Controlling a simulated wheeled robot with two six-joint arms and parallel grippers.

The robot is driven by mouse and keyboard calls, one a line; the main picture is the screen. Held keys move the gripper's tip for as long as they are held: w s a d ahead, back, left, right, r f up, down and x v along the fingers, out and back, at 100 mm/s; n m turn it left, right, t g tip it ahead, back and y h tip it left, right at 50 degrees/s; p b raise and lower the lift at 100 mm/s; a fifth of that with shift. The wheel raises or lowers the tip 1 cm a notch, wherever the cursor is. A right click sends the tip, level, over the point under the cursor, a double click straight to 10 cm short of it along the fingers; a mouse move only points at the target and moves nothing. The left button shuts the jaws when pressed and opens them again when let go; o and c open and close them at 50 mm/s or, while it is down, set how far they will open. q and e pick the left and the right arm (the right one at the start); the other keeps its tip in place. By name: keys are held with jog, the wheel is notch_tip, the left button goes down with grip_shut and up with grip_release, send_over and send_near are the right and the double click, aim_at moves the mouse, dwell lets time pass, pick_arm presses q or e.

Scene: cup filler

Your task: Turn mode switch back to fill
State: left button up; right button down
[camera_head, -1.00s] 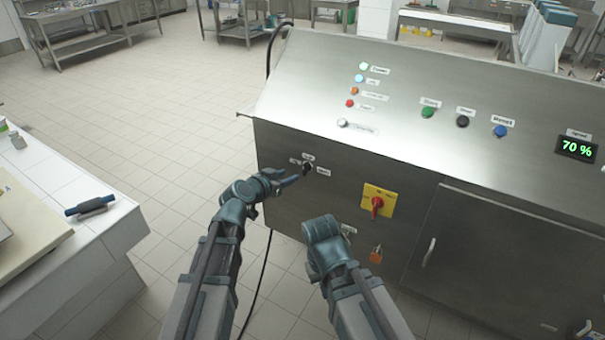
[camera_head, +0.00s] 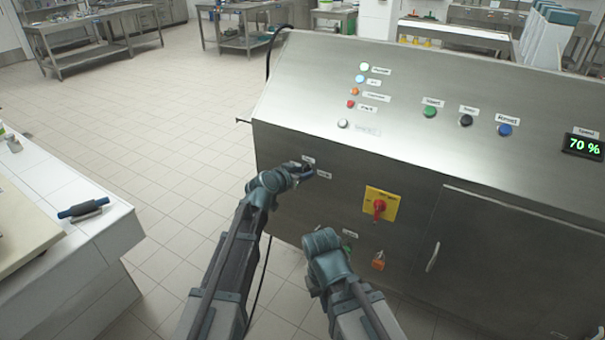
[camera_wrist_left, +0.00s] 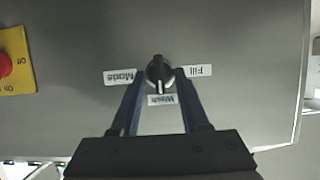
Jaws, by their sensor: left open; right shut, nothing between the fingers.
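The black mode switch (camera_wrist_left: 160,73) is a round knob on the grey machine front. Its white mark points down in the left wrist view, towards the "Wash" label (camera_wrist_left: 162,100). My left gripper (camera_wrist_left: 160,78) is open, one blue finger on each side of the knob; contact cannot be told. In the head view my left gripper (camera_head: 304,174) hides most of the switch. My right gripper (camera_head: 325,245) is lower, shut and empty, by the machine front.
Lamps and buttons sit on the sloped panel (camera_head: 300,85) above. A white-tiled counter (camera_head: 110,225) stands left, with open floor between.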

pick_arm(q)
grip_shut()
dwell(0.3)
jog(key=shift+w+a+f+n+g+h+b, duration=0.1)
jog(key=shift+a+f+n+g+h+b, duration=0.1)
jog(key=shift+n+h+b, duration=1.65)
jog(key=shift+w+a+f+n+g+h+b, duration=0.2)
jog(key=shift+n+h+b, duration=0.4)
jog(key=shift+n+b, duration=1.35)
jog(key=shift+s+a+f+n+g+h+b, duration=0.2)
jog(key=shift+n+h+b, duration=0.9)
jog(key=shift+n, duration=1.7)
jog(key=shift+w+d+h, duration=0.1)
jog(key=shift+d+h, duration=0.05)
jog(key=shift+h, duration=0.1)
grip_release()
